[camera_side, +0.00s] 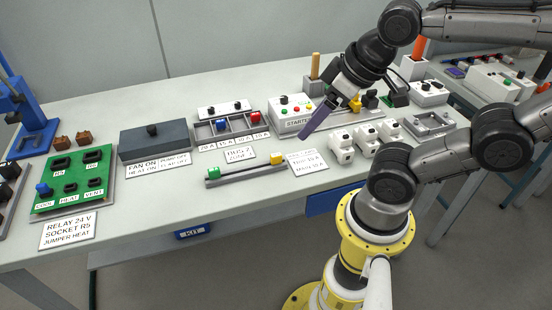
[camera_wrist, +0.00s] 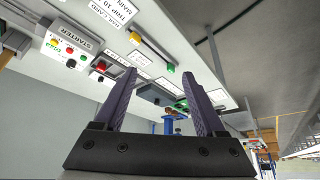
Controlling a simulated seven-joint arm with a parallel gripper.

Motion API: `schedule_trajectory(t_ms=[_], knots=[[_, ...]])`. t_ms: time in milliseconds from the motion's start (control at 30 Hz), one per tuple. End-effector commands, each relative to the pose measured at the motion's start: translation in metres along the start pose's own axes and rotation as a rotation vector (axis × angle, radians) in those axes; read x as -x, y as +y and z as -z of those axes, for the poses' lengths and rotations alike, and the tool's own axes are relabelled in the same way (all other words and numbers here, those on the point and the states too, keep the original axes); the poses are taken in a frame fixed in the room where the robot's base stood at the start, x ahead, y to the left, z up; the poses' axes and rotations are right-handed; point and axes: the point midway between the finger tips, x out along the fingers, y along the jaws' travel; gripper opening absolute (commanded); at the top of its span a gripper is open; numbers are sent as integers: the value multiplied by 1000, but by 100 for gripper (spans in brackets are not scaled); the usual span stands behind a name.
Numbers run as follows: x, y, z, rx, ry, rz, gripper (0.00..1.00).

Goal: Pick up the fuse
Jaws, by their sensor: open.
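A divided grey tray (camera_side: 207,131) stands in the middle of the bench, with amp labels along its front. It holds a small blue piece (camera_side: 221,125) and a small red piece (camera_side: 254,118), which look like fuses; I cannot tell which is the task's fuse. My gripper (camera_side: 305,134) is in the air to the right of the tray, its fingers slanting down to the left. In the wrist view my gripper (camera_wrist: 160,73) has its two dark fingers spread, with nothing held between them. In that view a red piece (camera_wrist: 101,66) shows beside the left finger.
A starter box (camera_side: 292,124) stands right of the tray. A rail (camera_side: 240,174) with green and yellow end blocks lies in front. White switch-like blocks (camera_side: 341,147) stand to the right. A grey box (camera_side: 155,140) and green relay board (camera_side: 75,182) are left.

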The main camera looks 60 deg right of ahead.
Motion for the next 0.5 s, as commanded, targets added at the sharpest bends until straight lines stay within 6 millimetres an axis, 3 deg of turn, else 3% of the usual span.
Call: schedule_trajectory(t_ms=[133,267,500], knots=[[5,0,4,-86,0,0,72],[6,3,27,-251,-53,-15,72],[-24,24,72,-546,-223,-93,72]])
